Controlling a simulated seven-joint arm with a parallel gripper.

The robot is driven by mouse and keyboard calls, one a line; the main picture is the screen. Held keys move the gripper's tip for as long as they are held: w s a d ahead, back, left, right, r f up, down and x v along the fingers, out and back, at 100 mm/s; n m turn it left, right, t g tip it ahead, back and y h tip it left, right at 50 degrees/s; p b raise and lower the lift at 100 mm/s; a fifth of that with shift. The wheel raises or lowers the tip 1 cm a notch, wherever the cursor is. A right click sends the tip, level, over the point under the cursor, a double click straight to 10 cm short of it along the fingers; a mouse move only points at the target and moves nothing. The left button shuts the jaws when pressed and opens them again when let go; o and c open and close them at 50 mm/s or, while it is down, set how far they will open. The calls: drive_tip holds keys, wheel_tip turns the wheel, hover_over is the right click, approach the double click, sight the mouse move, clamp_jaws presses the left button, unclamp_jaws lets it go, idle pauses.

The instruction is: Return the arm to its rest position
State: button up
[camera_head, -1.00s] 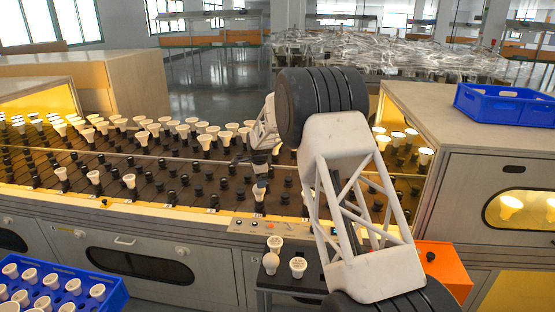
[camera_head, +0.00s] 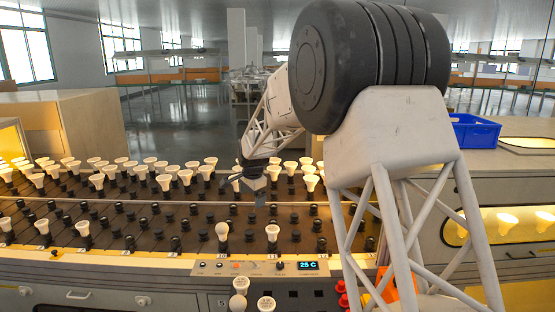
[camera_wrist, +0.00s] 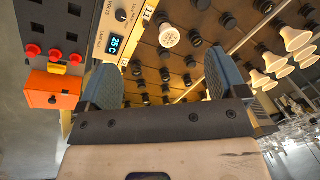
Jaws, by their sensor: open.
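My gripper (camera_head: 252,190) hangs over the rack of sockets, seen small beyond my large arm link. In the wrist view my gripper (camera_wrist: 165,85) has its two blue-grey fingers wide apart with nothing between them. A white bulb (camera_wrist: 168,37) stands in a front-row socket farther off, beyond the fingertips and apart from them. The socket rack (camera_head: 180,222) holds many upright white bulbs in its back rows and a few in front; many dark sockets are empty. My arm hides part of the rack's right side.
A control panel (camera_head: 262,267) with a display reading 25 C lies at the rack's front edge. White bulbs (camera_head: 240,285) stand just before it. An orange box (camera_wrist: 55,90) with red knobs beside it is at the right. A blue crate (camera_head: 474,131) sits on the right cabinet.

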drive_tip(key=s+d+r+n, duration=0.2)
drive_tip(key=s+d+r, duration=0.3)
drive_tip(key=s, duration=0.4)
drive_tip(key=s+d+r+n, duration=0.1)
drive_tip(key=s+d+r, duration=0.2)
drive_tip(key=s+d, duration=0.5)
drive_tip(key=s+d+r+n, duration=0.2)
drive_tip(key=s+d+r, duration=0.25)
drive_tip(key=s, duration=0.55)
drive_tip(key=s+d+f+n, duration=0.1)
drive_tip(key=s+d, duration=0.2)
drive_tip(key=s, duration=0.7)
drive_tip(key=s+d+f+n, duration=0.2)
drive_tip(key=s+d, duration=0.1)
drive_tip(key=s, duration=0.7)
drive_tip(key=s+d+f+n+h, duration=0.1)
drive_tip(key=s+d, duration=0.3)
drive_tip(key=s, duration=0.7)
drive_tip(key=shift+f+n, duration=0.3)
drive_tip(key=shift+f, duration=0.35)
